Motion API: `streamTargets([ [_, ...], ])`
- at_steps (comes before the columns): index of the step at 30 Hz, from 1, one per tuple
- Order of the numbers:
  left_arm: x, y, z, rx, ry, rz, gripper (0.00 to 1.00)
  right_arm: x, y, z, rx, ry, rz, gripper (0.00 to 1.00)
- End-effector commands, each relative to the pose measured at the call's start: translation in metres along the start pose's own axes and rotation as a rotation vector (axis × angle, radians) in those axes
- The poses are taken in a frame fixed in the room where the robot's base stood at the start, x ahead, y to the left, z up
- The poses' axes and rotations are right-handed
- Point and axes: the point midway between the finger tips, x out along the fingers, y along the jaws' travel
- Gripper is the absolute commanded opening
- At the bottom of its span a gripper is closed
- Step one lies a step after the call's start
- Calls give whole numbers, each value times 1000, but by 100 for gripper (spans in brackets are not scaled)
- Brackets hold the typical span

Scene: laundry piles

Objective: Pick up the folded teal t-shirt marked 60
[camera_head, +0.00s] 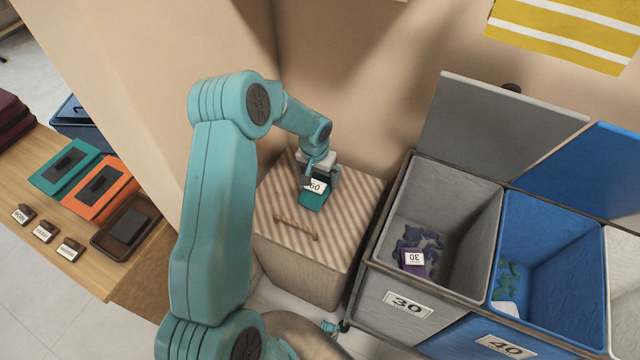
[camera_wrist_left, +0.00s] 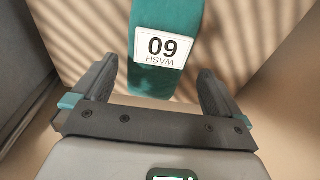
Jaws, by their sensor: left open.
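The folded teal t-shirt (camera_head: 312,200) lies on top of a striped lidded hamper, with a white tag marked 60 on it. In the left wrist view the teal t-shirt (camera_wrist_left: 148,83) shows between and beyond the fingers, its tag reading WASH 60 upside down. My left gripper (camera_head: 318,178) is over the t-shirt, pointing down. In the left wrist view the left gripper (camera_wrist_left: 156,85) is open, with one finger on each side of the shirt and visible gaps. Part of the shirt is hidden by the gripper in the head view. My right gripper is not in view.
The striped hamper (camera_head: 350,225) has a rope handle (camera_head: 296,228) and stands against the wall. To its right are a grey bin marked 30 (camera_head: 455,195) and a blue bin (camera_head: 560,260) marked 40, with clothes inside. A wooden table (camera_head: 85,250) with trays is at left.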

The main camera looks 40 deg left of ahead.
Motion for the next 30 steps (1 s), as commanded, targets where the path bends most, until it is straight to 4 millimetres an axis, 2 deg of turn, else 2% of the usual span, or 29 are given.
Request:
streamTargets([
  [3,23,3,1,1,-3,0,100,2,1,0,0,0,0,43],
  [6,34,3,0,0,-3,0,100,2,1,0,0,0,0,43],
  [14,37,3,-1,1,-1,0,100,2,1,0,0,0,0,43],
  [15,37,3,-1,1,-1,0,94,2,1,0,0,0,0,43],
  [19,37,3,-1,1,-1,0,52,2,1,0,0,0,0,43],
  [30,31,3,-2,1,1,-1,52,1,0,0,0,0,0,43],
])
